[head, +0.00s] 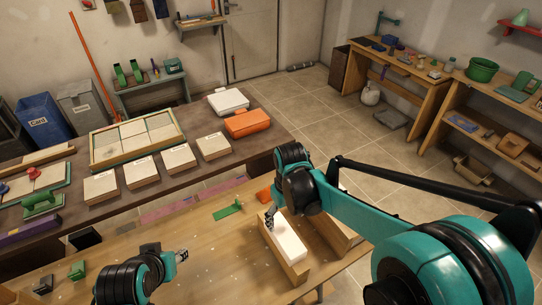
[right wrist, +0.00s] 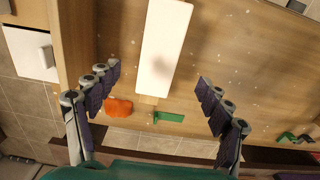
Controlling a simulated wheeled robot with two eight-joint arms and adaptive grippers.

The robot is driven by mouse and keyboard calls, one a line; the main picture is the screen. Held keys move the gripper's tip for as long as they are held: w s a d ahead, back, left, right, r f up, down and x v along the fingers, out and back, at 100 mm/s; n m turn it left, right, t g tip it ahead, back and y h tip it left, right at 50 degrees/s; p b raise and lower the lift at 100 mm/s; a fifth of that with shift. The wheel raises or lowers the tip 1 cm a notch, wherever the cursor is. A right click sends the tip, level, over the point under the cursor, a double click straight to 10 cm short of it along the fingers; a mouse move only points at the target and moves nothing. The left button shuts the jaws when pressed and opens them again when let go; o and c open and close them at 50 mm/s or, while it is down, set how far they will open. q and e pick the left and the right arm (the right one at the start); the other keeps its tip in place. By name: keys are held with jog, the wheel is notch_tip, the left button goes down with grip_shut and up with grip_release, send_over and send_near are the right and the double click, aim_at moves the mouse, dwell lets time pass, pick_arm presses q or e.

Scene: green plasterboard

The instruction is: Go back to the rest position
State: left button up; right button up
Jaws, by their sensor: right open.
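My right gripper (head: 270,217) hangs over the near wooden bench (head: 180,235), by the far end of a long white block (head: 290,240). In the right wrist view, its fingers (right wrist: 158,107) are spread wide with nothing between them. The white block also shows there (right wrist: 163,45), beyond the fingertips. In the head view the block lies on a wooden piece (head: 297,272). My left gripper (head: 182,256) is at the lower left over the same bench. It is small in the picture, and I cannot tell whether its fingers are apart.
A green piece (head: 228,210) and an orange object (head: 263,195) lie on the near bench by the white block. Small dark and green blocks (head: 77,270) stand at its left. A darker bench behind carries a framed tray (head: 137,158), several boxes and an orange case (head: 247,123).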

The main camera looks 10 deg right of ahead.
jog(key=s+d+r+m+t+b, duration=0.1)
jog(key=s+d+m+t+b, duration=0.3)
jog(key=s+t, duration=0.3)
jog(key=shift+s+d+b, duration=0.35)
jog(key=shift+s+b, duration=0.55)
jog(key=shift+s, duration=0.75)
dwell(0.3)
